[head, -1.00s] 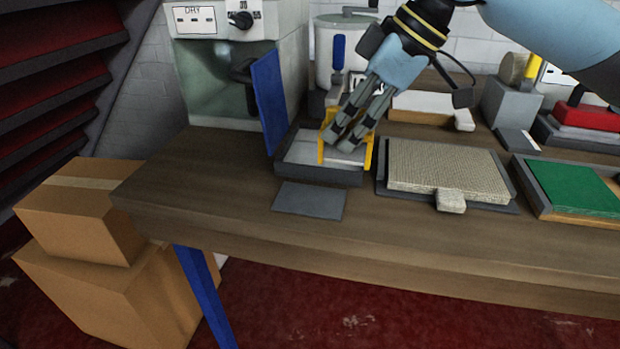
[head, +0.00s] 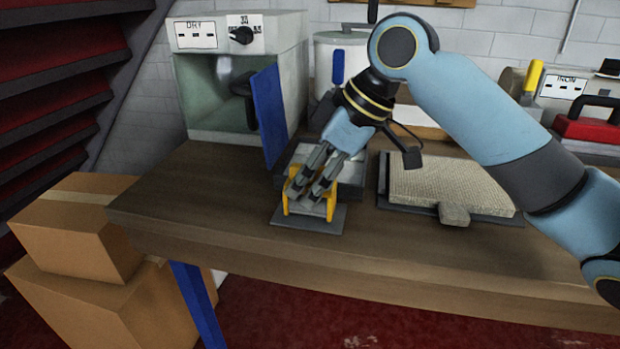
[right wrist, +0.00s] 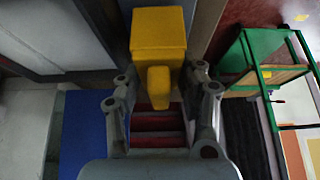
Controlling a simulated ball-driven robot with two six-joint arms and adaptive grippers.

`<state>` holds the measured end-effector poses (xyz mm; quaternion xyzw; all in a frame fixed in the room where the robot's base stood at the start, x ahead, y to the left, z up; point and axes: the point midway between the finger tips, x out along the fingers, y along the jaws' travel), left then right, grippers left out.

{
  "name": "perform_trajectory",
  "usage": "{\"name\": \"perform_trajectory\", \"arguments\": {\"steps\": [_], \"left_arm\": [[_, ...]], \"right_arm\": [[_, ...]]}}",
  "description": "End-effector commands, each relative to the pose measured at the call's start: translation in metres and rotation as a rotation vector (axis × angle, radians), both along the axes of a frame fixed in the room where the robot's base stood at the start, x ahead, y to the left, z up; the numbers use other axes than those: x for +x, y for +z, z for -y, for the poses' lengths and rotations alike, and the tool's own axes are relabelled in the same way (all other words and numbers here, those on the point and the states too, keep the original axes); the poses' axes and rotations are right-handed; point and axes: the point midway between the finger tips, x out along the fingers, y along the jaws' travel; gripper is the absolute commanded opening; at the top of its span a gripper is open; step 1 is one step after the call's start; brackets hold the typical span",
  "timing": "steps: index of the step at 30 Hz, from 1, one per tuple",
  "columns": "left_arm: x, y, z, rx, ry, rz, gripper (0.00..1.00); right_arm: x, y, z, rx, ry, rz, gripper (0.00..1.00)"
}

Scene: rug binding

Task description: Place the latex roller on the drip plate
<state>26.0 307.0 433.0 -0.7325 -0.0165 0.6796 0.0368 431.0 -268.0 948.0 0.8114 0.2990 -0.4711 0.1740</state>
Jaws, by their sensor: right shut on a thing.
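The latex roller has a yellow frame (head: 288,200) and is in my right gripper (head: 312,192), whose fingers are closed on it. The roller is over the drip plate (head: 281,218), a flat dark grey plate near the table's front edge. I cannot tell whether the roller touches the plate. The fingers hide much of the roller. In the right wrist view the yellow roller (right wrist: 158,38) shows just beyond the fingers of the right gripper (right wrist: 160,92). My left gripper is in neither view.
A grey tray (head: 284,172) sits right behind the plate. A blue upright panel (head: 270,115) and a dryer box (head: 222,65) stand to the left. A beige woven pad (head: 445,180) on a dark base lies to the right. The wood table (head: 190,200) is clear left of the plate.

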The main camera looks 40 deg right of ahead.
Motion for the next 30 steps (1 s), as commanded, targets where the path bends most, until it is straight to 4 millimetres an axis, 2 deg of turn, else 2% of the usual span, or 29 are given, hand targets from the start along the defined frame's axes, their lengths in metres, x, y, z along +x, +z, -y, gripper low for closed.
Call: {"name": "perform_trajectory", "arguments": {"steps": [5,6,11,19,22,30], "left_arm": [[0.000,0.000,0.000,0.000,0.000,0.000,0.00],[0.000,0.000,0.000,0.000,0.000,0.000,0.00],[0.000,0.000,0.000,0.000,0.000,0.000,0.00],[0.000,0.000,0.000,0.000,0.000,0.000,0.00],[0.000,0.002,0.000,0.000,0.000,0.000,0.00],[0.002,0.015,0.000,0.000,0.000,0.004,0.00]], "right_arm": [[0.000,-0.002,0.000,0.001,0.000,0.001,0.00],[0.000,-0.002,0.000,0.001,0.000,0.001,0.41],[0.000,-0.002,0.000,0.001,0.000,0.001,0.61],[0.000,-0.001,0.000,0.001,0.000,0.001,0.61],[-0.001,0.005,0.002,-0.003,0.001,0.001,0.61],[-0.021,0.052,0.020,-0.010,0.001,0.003,0.61]]}}
